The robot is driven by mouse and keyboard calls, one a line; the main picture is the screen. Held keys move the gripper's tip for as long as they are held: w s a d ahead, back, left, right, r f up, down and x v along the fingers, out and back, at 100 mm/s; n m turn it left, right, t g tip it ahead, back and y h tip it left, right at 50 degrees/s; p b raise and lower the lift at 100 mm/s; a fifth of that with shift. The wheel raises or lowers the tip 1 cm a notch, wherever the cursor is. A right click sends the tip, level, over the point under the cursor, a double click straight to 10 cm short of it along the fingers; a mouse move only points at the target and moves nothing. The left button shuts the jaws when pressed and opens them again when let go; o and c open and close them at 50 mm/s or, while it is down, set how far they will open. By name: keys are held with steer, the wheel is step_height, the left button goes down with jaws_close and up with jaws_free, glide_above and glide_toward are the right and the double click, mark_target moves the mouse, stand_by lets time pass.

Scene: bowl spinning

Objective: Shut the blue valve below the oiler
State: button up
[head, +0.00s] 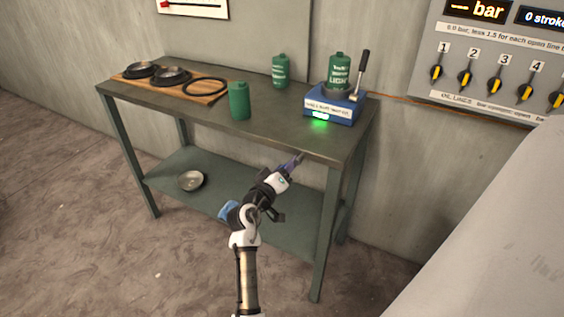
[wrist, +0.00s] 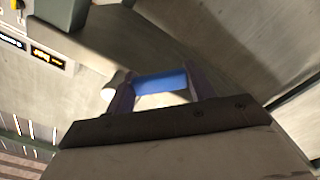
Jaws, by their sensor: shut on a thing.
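The oiler is a blue box (head: 331,110) with a lever and a green can on top. It stands at the right end of the workbench, with a green light glowing on its front. My gripper (head: 298,160) is just below the bench's front edge, lower left of the oiler. In the wrist view, a blue bar, seemingly the valve handle (wrist: 160,81), lies between the two dark fingers of my gripper (wrist: 162,88), which is shut on it. A white rounded end shows at its left. In the head view the valve is hidden by my gripper.
The workbench (head: 135,93) holds a wooden board (head: 205,97) with bowls and a black ring, plus green cans (head: 239,100) (head: 281,71). A metal bowl (head: 191,180) sits on the lower shelf. A panel with numbered knobs (head: 500,70) is at right. Floor at left is clear.

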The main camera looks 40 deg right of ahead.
steer(key=n, duration=0.1)
steer(key=s+n+p, duration=0.1)
steer(key=f+n+p, duration=0.1)
steer(key=shift+s+d+n, duration=0.2)
steer(key=shift+d+n, duration=0.1)
steer(key=shift+n, duration=0.1)
steer(key=shift+s+d+f+n+p, duration=0.15)
steer(key=shift+s+n+p, duration=0.3)
steer(key=shift+n, duration=0.4)
steer(key=shift+s+d+f+n+p, duration=0.1)
steer(key=shift+s+n+p, duration=0.15)
steer(key=shift+n+p, duration=0.45)
steer(key=shift+s+d+f+n+p, duration=0.15)
steer(key=shift+s+n+p, duration=0.25)
steer(key=shift+n, duration=0.55)
steer(key=o, duration=1.4)
steer(key=shift+c, duration=0.2)
steer(key=b+v, duration=0.3)
steer(key=v, duration=1)
steer(key=shift+a, duration=0.35)
